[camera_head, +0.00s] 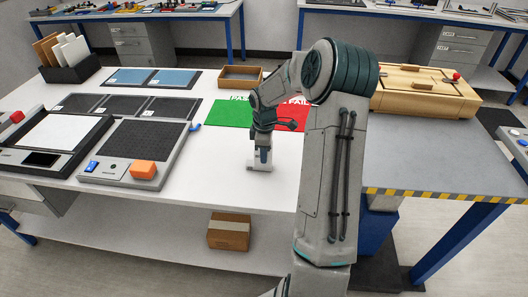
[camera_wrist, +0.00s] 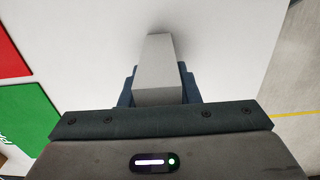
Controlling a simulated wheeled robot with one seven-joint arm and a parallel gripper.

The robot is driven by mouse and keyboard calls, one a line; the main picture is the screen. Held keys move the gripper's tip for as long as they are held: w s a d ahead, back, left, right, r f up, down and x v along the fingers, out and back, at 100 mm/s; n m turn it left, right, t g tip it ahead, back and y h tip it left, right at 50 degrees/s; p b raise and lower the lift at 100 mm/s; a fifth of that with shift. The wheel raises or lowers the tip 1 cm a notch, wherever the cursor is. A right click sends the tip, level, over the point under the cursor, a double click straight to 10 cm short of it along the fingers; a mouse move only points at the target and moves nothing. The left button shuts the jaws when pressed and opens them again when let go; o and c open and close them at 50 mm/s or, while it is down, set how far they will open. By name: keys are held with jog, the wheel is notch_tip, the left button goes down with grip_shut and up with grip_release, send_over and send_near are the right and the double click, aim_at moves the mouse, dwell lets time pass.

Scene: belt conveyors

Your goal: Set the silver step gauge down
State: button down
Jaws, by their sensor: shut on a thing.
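The silver step gauge (camera_wrist: 155,62) is a plain grey block in the wrist view, standing out from between dark blue fingers. My gripper (camera_wrist: 157,88) is shut on it. In the camera_head view my gripper (camera_head: 262,157) points down over the white tabletop, in front of the green and red mats. The gauge is small there and hard to separate from the fingers. Its lower end is close to the white surface; I cannot tell whether it touches.
The green mat (camera_head: 229,113) and red mat (camera_head: 293,116) lie behind my gripper. A dark-topped device (camera_head: 145,145) with an orange block (camera_head: 143,170) stands left. An open wooden tray (camera_head: 240,77) is at the back, a wooden case (camera_head: 425,92) at right. White table around the gripper is clear.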

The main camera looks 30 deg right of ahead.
jog(key=shift+f, duration=0.2)
jog(key=c, duration=1.1)
grip_release()
notch_tip(320, 180, up, 12)
jog(key=shift+r, duration=0.15)
jog(key=s+a+r+m+t, duration=0.1)
jog(key=s+a+m, duration=0.2)
jog(key=s+a, duration=0.2)
jog(key=s+a+r+m+t, duration=0.1)
jog(key=s+a+m, duration=0.3)
jog(key=s, duration=0.8)
jog(key=s+a+r+m+t, duration=0.1)
jog(key=s+a+r+m, duration=0.2)
jog(key=s+a, duration=0.5)
jog(key=shift+s+a+m, duration=0.2)
jog(key=shift+s+m, duration=0.3)
jog(key=shift+m, duration=0.2)
